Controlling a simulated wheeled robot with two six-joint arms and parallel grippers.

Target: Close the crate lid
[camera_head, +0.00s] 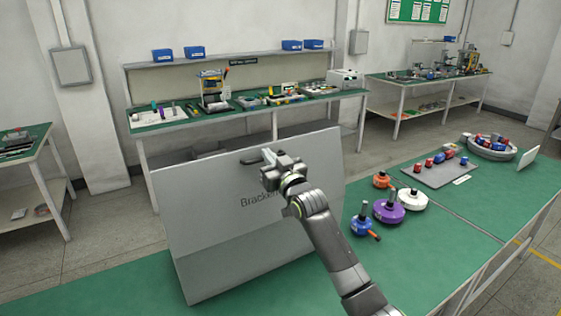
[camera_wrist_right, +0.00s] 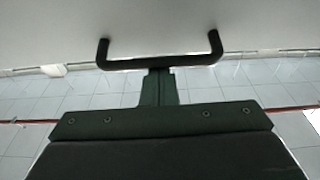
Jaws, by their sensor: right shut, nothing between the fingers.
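A large grey panel marked with partly hidden lettering, the crate lid (camera_head: 215,205), stands steeply tilted at the left of the green bench in the head view. A paler grey section lies below a seam; I cannot tell if it is the crate's wall. My right gripper (camera_head: 262,157) is shut and empty at the lid's upper edge, and my arm crosses in front of the lid. In the right wrist view, a dark bar handle (camera_wrist_right: 190,61) is attached to the pale lid surface (camera_wrist_right: 160,18). My right gripper's fingers (camera_wrist_right: 159,72) reach up to the handle; contact is unclear. My left gripper is out of view.
Right of the lid on the green bench (camera_head: 430,255) are a purple hub (camera_head: 388,211), a white hub (camera_head: 413,199), a blue part (camera_head: 362,224) and an orange part (camera_head: 382,180). A grey mat (camera_head: 430,176) holds several small parts. Cluttered workbenches stand behind.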

